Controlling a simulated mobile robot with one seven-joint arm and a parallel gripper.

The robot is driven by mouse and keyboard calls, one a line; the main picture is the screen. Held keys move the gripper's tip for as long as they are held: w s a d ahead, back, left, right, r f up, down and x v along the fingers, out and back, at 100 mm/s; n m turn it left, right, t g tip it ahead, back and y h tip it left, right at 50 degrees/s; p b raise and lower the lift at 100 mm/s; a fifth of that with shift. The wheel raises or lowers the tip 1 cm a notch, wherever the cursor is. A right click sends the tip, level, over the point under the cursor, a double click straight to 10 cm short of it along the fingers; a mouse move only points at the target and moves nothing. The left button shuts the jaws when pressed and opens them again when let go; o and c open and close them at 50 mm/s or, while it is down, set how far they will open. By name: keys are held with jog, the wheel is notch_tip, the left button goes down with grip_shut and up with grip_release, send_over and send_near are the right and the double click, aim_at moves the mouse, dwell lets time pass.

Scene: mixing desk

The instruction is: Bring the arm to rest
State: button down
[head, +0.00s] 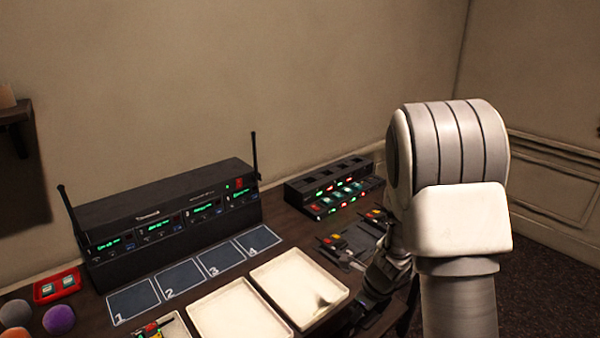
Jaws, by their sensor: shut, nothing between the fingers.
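My arm's pale, ribbed joint fills the right of the head view, with a link running down from it. My gripper (374,285) is a dark shape low beside that link, over the right end of the desk. It is shut with nothing in it. Its fingertips are hard to make out against the dark desk, and the arm partly hides it.
A black receiver rack (170,222) with two antennas stands at the back of the desk. A lit charger (335,187) is to its right. Numbered squares (192,275) and pale trays (300,285) lie in front. Coloured foam balls (58,320) and a red tray (57,286) are at left.

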jog(key=s+a+r+n+t+y+p, duration=0.1)
jog(key=s+a+r+n, duration=0.15)
jog(key=r+n, duration=0.55)
jog(key=s+a+r+n+p, duration=0.1)
jog(key=s+a+r+n, duration=0.2)
jog(key=r, duration=0.8)
jog(key=s+d+r+n+t+h+p, duration=0.2)
jog(key=s+d+r+n+h, duration=0.1)
jog(key=s+r+n, duration=0.9)
jog(key=s+d+n, duration=0.1)
jog(key=s+n, duration=0.2)
jog(key=n, duration=0.1)
jog(key=shift+r, duration=0.4)
jog(key=shift+s, duration=0.1)
